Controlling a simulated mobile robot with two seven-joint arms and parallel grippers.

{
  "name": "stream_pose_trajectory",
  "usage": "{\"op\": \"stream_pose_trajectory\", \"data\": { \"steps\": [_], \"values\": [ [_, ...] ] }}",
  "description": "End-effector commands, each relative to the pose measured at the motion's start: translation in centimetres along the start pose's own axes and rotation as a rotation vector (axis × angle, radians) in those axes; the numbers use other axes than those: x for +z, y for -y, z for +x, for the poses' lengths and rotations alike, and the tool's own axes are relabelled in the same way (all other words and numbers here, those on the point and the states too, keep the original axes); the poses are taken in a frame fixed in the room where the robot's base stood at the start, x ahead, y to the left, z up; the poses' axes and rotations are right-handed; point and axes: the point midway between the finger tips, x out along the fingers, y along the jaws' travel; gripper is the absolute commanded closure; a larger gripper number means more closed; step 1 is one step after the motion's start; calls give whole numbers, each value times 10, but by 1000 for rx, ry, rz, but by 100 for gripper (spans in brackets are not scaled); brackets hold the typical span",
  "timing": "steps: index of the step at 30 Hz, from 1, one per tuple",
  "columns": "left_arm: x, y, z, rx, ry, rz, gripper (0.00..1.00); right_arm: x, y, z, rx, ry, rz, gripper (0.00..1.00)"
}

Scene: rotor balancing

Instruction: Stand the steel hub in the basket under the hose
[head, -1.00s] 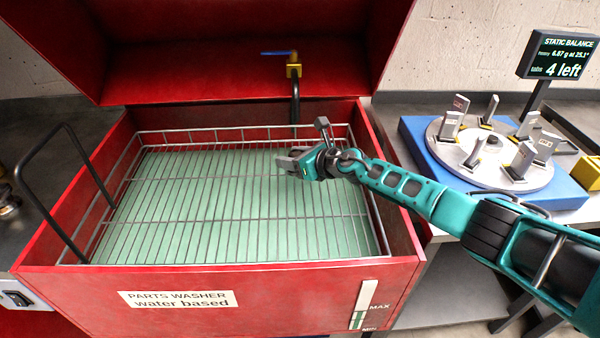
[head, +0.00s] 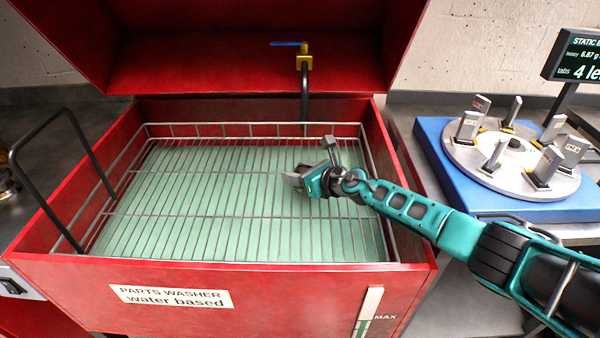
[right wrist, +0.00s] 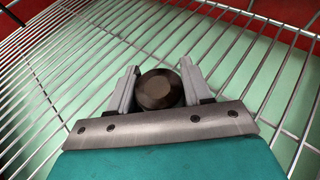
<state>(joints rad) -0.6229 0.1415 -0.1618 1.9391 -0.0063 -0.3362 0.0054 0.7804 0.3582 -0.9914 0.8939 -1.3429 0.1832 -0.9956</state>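The steel hub (right wrist: 160,90) is a dark round piece between the two grey fingers of my right gripper (right wrist: 158,86) in the right wrist view. The fingers sit against its sides. In the head view my right gripper (head: 292,180) is over the wire basket (head: 140,262), right of its middle, and the hub is hard to make out there. I cannot tell whether the hub touches the basket wires. The black hose (head: 305,105) hangs from a yellow fitting at the washer's back, behind the gripper. My left gripper is not in view.
The red parts washer (head: 270,300) surrounds the basket, with its lid raised behind. A black handle (head: 45,190) stands at the basket's left. At right, a balance disc (head: 480,165) with several grey blocks sits on a blue base. The basket floor looks otherwise empty.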

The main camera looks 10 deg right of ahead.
Motion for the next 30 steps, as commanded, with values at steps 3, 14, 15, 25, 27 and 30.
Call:
{"op": "stream_pose_trajectory", "data": {
  "steps": [3,14,15,25,27,30],
  "values": [
    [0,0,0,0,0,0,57,0,0,0,0,-1,0,40],
    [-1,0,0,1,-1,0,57,0,1,0,0,-1,0,26],
    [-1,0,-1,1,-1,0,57,1,1,-1,0,0,0,26],
    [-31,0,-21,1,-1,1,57,7,2,-42,-1,-4,-3,26],
    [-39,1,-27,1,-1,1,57,8,2,-59,-1,-4,-2,26],
    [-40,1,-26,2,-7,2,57,6,1,-66,0,2,-11,26]
  ]
}}
